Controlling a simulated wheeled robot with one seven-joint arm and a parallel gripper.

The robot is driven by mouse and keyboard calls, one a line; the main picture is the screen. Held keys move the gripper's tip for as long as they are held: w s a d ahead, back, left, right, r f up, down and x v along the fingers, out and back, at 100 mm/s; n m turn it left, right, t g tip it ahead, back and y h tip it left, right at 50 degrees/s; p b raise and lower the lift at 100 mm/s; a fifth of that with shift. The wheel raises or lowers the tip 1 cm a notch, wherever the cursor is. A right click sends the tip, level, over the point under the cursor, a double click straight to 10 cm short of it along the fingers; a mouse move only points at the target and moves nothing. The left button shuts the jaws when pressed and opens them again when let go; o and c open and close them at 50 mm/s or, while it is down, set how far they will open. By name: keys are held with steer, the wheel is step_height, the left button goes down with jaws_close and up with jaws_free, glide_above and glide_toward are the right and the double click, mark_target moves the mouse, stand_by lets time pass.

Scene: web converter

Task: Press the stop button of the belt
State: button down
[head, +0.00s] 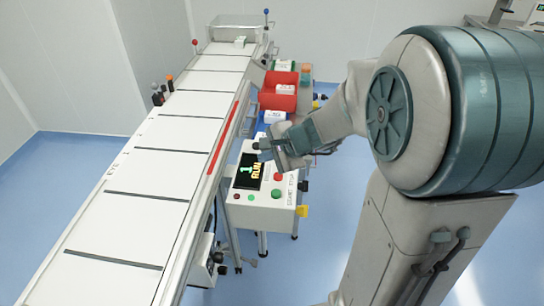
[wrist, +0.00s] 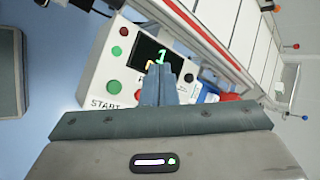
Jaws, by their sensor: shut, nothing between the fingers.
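The control box (head: 262,208) stands beside the belt (head: 165,140). Its dark screen (head: 249,171) reads "1" and "RUN" in the head view. On its top are a red button (head: 278,177) and a green button (head: 276,194), right of the screen. Lettering on the box edge includes "START"; a stop label is not clearly readable. My gripper (wrist: 170,72) is shut and empty, its fingers over the screen's lower edge and apart from both buttons.
Red bins (head: 280,100) stand beyond the box along the belt. A red strip (head: 222,142) runs along the belt's side rail. A yellow part (head: 302,211) sticks out at the box's right corner. Blue floor lies open around the machine.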

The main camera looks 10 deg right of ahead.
steer(key=w+d+f+m+t+h, duration=0.2)
steer(key=w+d+f+m, duration=0.2)
steer(key=w+d+m, duration=0.2)
steer(key=shift+w+f+m+p, duration=0.35)
steer(key=shift+w+m, duration=0.5)
steer(key=shift+m, duration=0.25)
steer(key=b, duration=0.6)
glide_above(281, 177)
step_height(281, 177, down, 7)
steer(key=shift+f+b, duration=0.85)
steer(key=shift+b, duration=0.1)
steer(key=shift+f, duration=0.1)
steer(key=shift+a+f+b, duration=0.1)
steer(key=shift+f+b, duration=0.25)
steer(key=shift+b, duration=0.3)
